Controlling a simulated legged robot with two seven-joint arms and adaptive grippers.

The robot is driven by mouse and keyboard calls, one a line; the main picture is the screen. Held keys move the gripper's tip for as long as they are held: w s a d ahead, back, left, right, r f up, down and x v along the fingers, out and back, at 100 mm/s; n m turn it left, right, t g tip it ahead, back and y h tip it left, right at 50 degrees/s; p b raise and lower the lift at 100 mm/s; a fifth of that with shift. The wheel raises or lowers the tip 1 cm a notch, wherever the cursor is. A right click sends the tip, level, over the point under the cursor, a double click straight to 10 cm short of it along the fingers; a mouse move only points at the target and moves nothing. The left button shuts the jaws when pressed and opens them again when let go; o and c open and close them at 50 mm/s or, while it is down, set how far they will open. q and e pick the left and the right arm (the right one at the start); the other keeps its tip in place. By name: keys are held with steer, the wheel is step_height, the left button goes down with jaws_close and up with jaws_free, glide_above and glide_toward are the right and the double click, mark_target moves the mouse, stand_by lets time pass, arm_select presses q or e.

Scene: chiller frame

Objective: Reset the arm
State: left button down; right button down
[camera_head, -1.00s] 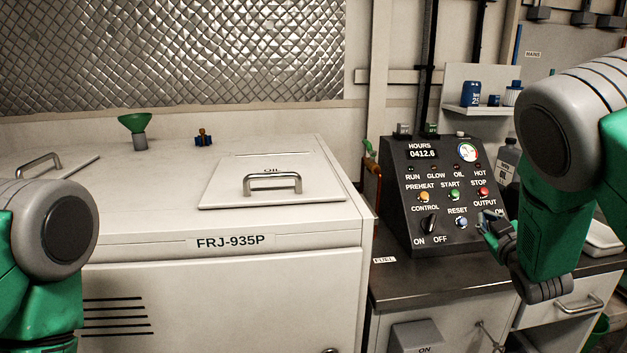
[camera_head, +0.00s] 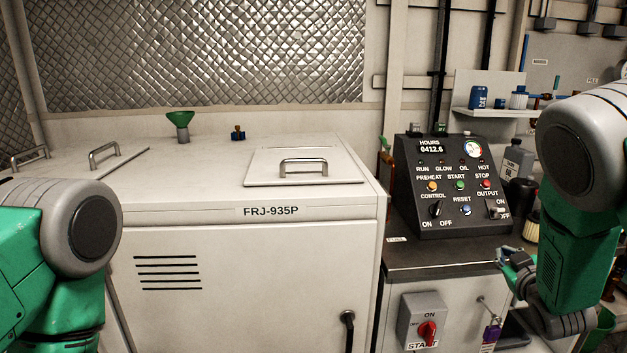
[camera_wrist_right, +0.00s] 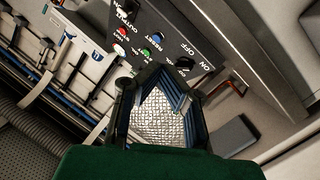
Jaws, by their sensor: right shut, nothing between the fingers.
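My right arm comes in from the right in the head view. Its gripper (camera_head: 514,268) is shut and empty, in front of the right side of the counter, below and right of the black control panel (camera_head: 446,223). In the right wrist view the gripper (camera_wrist_right: 165,85) points toward the panel, whose knob and colored buttons show beyond the fingers. My left arm's green and grey links show at the lower left of the head view; the left gripper is out of view.
The white FRJ-935P cabinet (camera_head: 230,240) fills the left and middle, with a lid (camera_head: 262,170) and a green funnel (camera_head: 180,118) on top. A grey box with a red switch (camera_head: 427,333) sits on the counter's front. A shelf (camera_head: 500,112) holds bottles behind.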

steer(key=s+a+f+m+g+y, duration=0.1)
steer(key=s+a+f+g, duration=0.25)
steer(key=s+f, duration=0.65)
steer(key=s+a+f+m+g, duration=0.1)
steer(key=s+a+f+g, duration=0.25)
steer(key=s+f, duration=0.65)
steer(key=s+a+f+g, duration=0.2)
steer(key=s, duration=0.6)
steer(key=s+a+f+m+g+y, duration=0.1)
steer(key=s+a+f+g, duration=0.1)
steer(key=s, duration=0.6)
steer(key=s+a+f+g, duration=0.1)
steer(key=s+a+g, duration=0.2)
steer(key=s, duration=0.6)
steer(key=shift+a+f+g+y, duration=0.25)
steer(key=shift+f+g+y, duration=0.15)
steer(key=shift+g, duration=0.3)
